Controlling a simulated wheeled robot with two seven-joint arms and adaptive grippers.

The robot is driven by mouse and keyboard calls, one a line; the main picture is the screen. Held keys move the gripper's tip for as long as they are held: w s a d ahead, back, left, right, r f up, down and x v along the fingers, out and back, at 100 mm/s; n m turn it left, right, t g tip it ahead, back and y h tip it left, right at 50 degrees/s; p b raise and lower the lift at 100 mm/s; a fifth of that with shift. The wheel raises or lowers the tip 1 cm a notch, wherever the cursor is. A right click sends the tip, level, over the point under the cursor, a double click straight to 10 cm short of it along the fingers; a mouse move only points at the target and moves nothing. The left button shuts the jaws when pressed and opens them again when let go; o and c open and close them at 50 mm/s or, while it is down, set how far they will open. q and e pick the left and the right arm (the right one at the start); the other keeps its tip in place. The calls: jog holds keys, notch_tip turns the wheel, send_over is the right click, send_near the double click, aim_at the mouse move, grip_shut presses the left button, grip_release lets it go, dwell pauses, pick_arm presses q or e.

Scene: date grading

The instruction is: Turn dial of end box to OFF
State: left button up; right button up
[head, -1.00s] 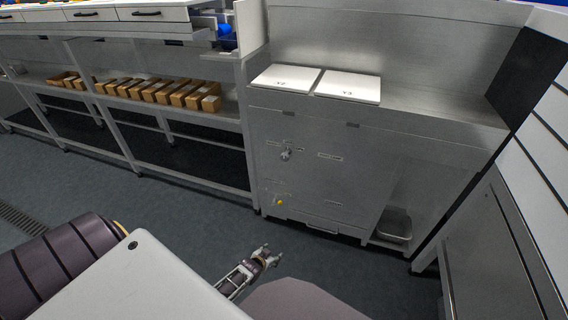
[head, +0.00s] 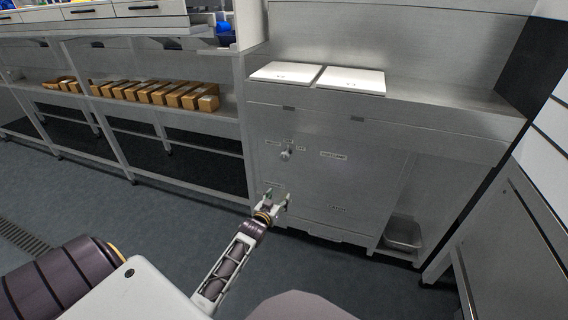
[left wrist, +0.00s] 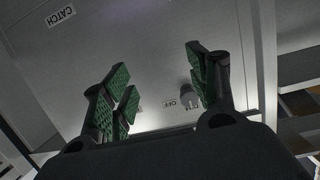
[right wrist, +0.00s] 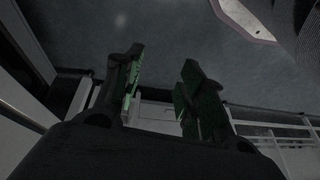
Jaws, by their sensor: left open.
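The end box is a grey steel cabinet front (head: 345,185) at the middle right of the head view. A small grey dial (head: 286,154) with little labels around it sits on its upper left. In the left wrist view the dial (left wrist: 188,92) shows beside an upside-down OFF label (left wrist: 170,103), close to the right-hand finger; I cannot tell its exact pointing. My left gripper (head: 277,196) is open and empty, low in front of the panel and below the dial in the head view. My right gripper (right wrist: 160,95) is open and empty, seen only in its own wrist view.
Two white lids (head: 351,81) lie on the counter above the panel. A metal tray (head: 402,234) sits in the recess at lower right. Shelves with several cardboard boxes (head: 208,103) stand to the left. A grey cabinet (head: 492,250) stands at right. The floor (head: 160,195) is clear.

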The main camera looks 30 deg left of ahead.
aim_at(284, 157)
pick_arm(q)
notch_tip(284, 157, up, 10)
jog(key=a+n+t+y+b, duration=0.1)
jog(key=a+t+b, duration=0.1)
jog(key=b, duration=0.1)
jog(key=shift+w+a+b, duration=0.2)
jog(key=shift+w+b, duration=0.1)
jog(key=shift+b, duration=0.05)
pick_arm(e)
notch_tip(284, 157, up, 6)
jog(key=a, duration=0.1)
jog(key=shift+s+a+r+y, duration=0.15)
jog(key=shift+s+a+y, duration=0.1)
jog(key=shift+y, duration=0.05)
pick_arm(q)
jog(key=shift+w+r, duration=0.1)
jog(key=shift+w, duration=0.05)
pick_arm(e)
jog(key=shift+t, duration=0.3)
